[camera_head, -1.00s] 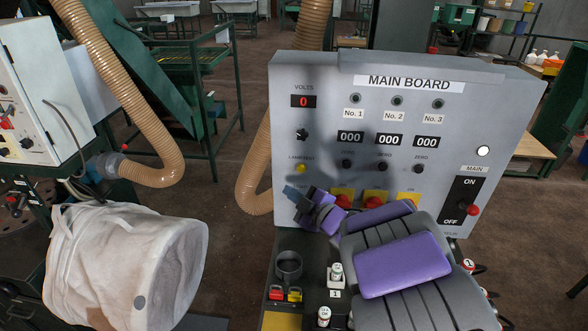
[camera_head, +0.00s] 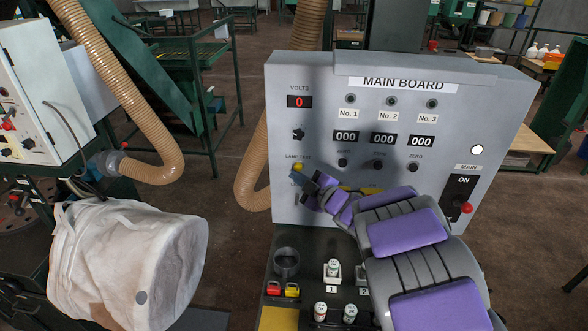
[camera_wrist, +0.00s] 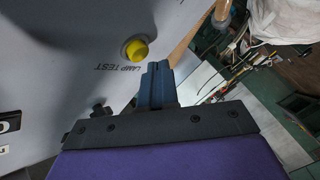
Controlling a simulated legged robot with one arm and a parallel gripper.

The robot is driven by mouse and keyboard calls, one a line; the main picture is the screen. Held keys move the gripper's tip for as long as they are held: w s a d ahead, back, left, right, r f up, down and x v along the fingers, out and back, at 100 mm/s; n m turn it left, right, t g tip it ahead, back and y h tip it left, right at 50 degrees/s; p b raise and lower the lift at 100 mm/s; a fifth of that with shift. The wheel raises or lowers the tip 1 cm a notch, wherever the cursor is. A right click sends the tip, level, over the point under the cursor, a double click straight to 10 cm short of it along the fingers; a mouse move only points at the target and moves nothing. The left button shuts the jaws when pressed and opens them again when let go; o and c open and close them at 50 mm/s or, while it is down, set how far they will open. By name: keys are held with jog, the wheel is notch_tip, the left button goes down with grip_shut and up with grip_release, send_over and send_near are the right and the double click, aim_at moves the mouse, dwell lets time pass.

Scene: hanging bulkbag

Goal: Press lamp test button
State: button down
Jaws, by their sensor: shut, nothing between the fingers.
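The yellow lamp test button (camera_wrist: 137,50) stands out from the grey panel in the wrist view, with its LAMP TEST label beside it. In the head view the button (camera_head: 297,167) shows on the left of the main board (camera_head: 330,100), partly covered by my fingertips. My gripper (camera_wrist: 157,66) is shut and empty, its blue fingers pressed together. In the wrist view the fingertips are below and right of the button, with a small gap in the picture. In the head view my gripper (camera_head: 297,173) is at the button. I cannot tell whether they touch.
A black selector knob (camera_head: 298,134) and the red volts display (camera_head: 299,101) are above the button. A MAIN switch with a red knob (camera_head: 466,208) is at the right. A white bag (camera_head: 125,255) hangs at left.

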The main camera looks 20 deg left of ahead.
jog(key=shift+w+d+r+p, duration=0.3)
jog(key=shift+w+d+p, duration=0.3)
jog(key=shift+w+d, duration=0.05)
dwell(2.1)
jog(key=shift+w+a+f, duration=0.1)
jog(key=shift+a, duration=0.2)
jog(key=shift+w+d, duration=0.1)
jog(key=shift+w, duration=0.1)
jog(key=shift+s, duration=0.1)
dwell(0.4)
jog(key=shift+s+a+b, duration=0.25)
jog(key=shift+s+b, duration=0.05)
jog(key=shift+s, duration=0.55)
